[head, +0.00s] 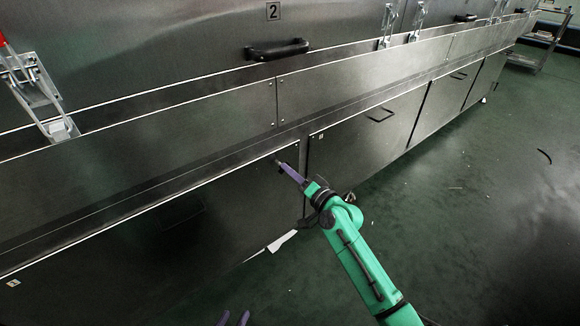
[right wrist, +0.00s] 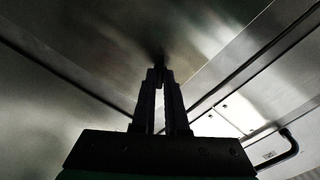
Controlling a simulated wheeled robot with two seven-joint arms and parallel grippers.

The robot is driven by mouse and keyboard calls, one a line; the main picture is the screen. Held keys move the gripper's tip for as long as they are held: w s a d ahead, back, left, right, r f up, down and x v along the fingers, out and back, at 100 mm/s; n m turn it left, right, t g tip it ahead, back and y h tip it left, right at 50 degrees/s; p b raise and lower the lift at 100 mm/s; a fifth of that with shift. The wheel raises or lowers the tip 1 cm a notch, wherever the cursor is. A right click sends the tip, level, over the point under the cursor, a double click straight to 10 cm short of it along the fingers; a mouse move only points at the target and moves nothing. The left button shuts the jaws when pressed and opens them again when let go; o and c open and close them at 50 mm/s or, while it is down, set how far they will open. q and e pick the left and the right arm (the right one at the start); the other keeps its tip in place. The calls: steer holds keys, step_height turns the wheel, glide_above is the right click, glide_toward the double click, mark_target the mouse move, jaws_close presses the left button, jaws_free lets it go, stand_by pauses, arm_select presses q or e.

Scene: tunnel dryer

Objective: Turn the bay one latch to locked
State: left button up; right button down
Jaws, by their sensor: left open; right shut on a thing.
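The bay one latch (head: 278,161) appears as a small dark piece at the upper right of the lower left steel panel. My right gripper (head: 285,167), with purple fingers on a green arm, reaches up to it and is shut on it. In the right wrist view the dark fingers (right wrist: 160,78) come together at a small dark piece (right wrist: 160,62) against the steel. The fingers mostly hide the latch, and I cannot tell its turn angle. My left gripper (head: 234,318) shows only two purple fingertips at the bottom edge, open, empty and apart from the panel.
A long ledge (head: 180,178) runs just above the latch. A black handle (head: 277,49) and metal toggle clamps (head: 42,98) are higher up. A panel with a handle (head: 380,115) lies to the right. A white scrap (head: 282,240) lies below. The green floor (head: 480,200) at right is mostly clear.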

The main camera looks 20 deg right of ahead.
arm_select(q)
steer(key=r+p, duration=0.2)
steer(key=r, duration=0.1)
steer(key=shift+a+g, duration=0.2)
steer(key=shift+g, duration=0.1)
arm_select(e)
steer(key=m, duration=0.7)
steer(key=shift+d, duration=0.1)
arm_select(q)
steer(key=shift+d, duration=0.15)
arm_select(e)
steer(key=c, duration=0.9)
jaws_free()
steer(key=shift+f, duration=0.1)
steer(key=shift+c, duration=0.2)
